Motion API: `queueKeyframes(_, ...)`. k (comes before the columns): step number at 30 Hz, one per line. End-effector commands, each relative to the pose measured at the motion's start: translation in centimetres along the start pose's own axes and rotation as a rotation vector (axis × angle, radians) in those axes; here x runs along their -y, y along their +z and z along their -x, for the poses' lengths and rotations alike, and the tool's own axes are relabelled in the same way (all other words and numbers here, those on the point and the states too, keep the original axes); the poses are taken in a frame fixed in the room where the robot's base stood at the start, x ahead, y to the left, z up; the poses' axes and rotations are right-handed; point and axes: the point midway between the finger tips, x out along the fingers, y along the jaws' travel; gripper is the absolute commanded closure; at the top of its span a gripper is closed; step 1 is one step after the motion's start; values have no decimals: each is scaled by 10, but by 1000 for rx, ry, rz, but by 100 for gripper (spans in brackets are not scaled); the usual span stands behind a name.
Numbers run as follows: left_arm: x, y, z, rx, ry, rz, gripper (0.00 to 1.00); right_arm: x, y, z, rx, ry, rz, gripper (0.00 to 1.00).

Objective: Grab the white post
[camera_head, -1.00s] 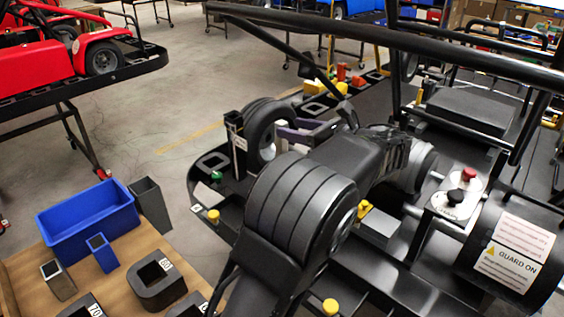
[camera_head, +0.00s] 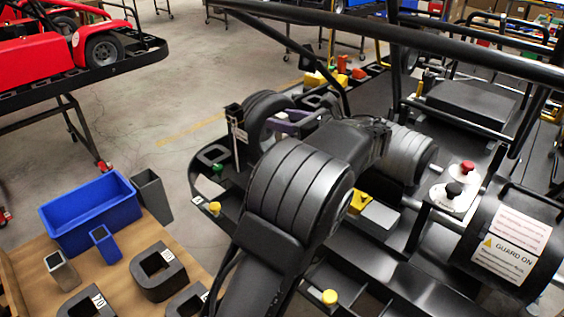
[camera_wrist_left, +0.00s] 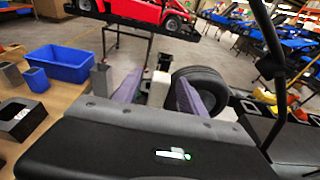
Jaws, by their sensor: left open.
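The white post (camera_head: 241,136) is a thin upright piece at the kart stand's left edge, beside a black tyre and next to a dark square tube. In the left wrist view the white post (camera_wrist_left: 159,89) appears between the purple-padded fingers, just ahead of them; I cannot tell its exact depth. My right gripper is not in view.
The black tyre (camera_head: 262,117) is close beside the post and my gripper. A black kart frame bar (camera_head: 420,40) crosses above. A blue bin (camera_head: 92,213) and a dark grey bin (camera_head: 152,194) stand on a wooden table at lower left. Open floor lies behind the post.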

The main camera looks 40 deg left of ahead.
Motion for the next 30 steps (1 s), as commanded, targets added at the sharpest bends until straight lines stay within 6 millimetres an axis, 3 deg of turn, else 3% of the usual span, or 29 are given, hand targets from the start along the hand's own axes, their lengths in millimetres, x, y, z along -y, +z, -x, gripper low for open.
queueKeyframes(6, 0, 1, -32, 2, 4, -1, 52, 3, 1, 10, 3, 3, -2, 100)
queueKeyframes(9, 0, 0, -38, 1, 1, -1, 52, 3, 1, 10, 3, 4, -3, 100)
queueKeyframes(26, 0, 0, -38, 0, 0, 0, 52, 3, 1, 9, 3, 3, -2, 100)
queueKeyframes(30, 0, 0, -38, 0, 1, 0, 61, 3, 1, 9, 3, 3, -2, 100)
